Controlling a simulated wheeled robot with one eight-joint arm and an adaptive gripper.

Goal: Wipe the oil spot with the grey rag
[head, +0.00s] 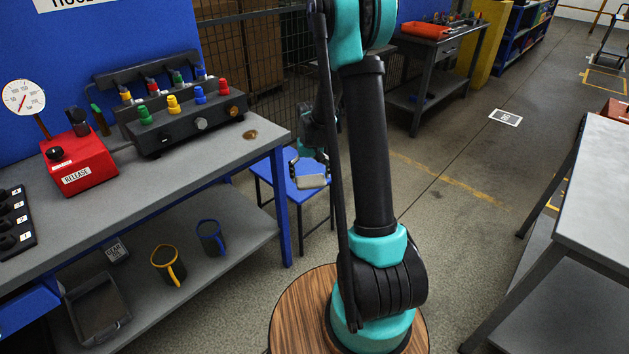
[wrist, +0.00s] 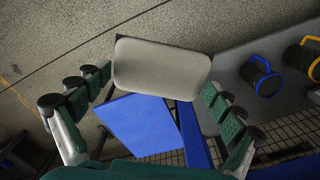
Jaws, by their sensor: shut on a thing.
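The grey rag (head: 312,181), a pale folded pad, is held between the fingers of my gripper (head: 309,170). In the wrist view the rag (wrist: 160,68) spans the space between the two green-padded fingers of my gripper (wrist: 156,88). The oil spot (head: 250,134) is a small brown patch on the grey bench top (head: 215,160), near its right end. My gripper and the rag are to the right of the bench, apart from the spot. The oil spot is not seen in the wrist view.
A blue stool (head: 278,180) stands beside the bench, behind my gripper. A black fixture with coloured knobs (head: 185,112) and a red release box (head: 77,160) stand on the bench. Yellow (head: 166,265) and blue (head: 211,237) mugs stand on its lower shelf.

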